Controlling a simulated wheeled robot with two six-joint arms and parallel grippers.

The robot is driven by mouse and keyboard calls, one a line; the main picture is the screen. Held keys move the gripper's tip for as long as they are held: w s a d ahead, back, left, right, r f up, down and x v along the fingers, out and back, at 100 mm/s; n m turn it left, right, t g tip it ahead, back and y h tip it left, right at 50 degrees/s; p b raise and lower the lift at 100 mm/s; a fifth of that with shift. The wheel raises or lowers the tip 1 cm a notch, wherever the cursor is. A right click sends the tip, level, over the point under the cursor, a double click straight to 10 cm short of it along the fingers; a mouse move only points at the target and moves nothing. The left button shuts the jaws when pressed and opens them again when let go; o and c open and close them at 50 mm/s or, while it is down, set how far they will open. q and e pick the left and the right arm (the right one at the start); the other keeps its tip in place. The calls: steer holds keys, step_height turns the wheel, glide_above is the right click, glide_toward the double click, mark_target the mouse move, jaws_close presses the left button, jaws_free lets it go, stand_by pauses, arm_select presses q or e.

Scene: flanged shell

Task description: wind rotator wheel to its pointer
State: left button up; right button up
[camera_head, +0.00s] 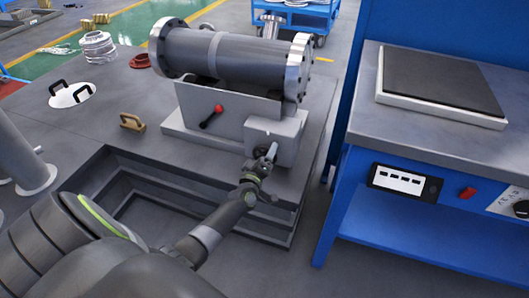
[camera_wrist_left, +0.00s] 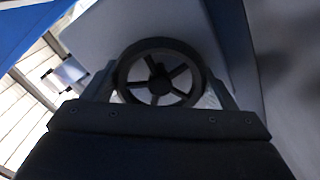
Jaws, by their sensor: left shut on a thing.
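The rotator wheel (camera_wrist_left: 160,84) is a dark spoked handwheel on the front face of the grey box (camera_head: 276,131) under the flanged shell (camera_head: 235,58). In the head view it is small, dark and partly hidden by my gripper. My left gripper (camera_head: 262,166) reaches it from the front. In the left wrist view the two fingers of the left gripper (camera_wrist_left: 160,98) stand at either side of the wheel, shut on its rim. A pale, short rod (camera_head: 271,152) shows beside the wheel; I cannot tell if it is the pointer. My right gripper is not in view.
An open recess (camera_head: 165,190) lies in front. A brown handled block (camera_head: 131,122) sits at left. A blue workbench (camera_head: 400,215) stands at right, past a floor gap.

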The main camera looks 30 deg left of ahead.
arm_select(q)
steer(key=m+p, duration=0.3)
steer(key=m, duration=0.2)
steer(key=shift+r+m, duration=0.1)
steer(key=shift+m, duration=0.2)
steer(key=m+p, duration=0.1)
steer(key=m, duration=0.2)
steer(key=shift+p, duration=0.35)
steer(key=shift+m+p, duration=0.4)
steer(key=shift+m, duration=0.7)
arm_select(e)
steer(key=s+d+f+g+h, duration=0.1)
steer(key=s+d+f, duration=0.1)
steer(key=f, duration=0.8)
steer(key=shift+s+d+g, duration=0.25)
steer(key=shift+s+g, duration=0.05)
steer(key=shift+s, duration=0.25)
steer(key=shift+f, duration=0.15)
arm_select(q)
steer(key=o, duration=0.9)
steer(key=shift+o, duration=0.2)
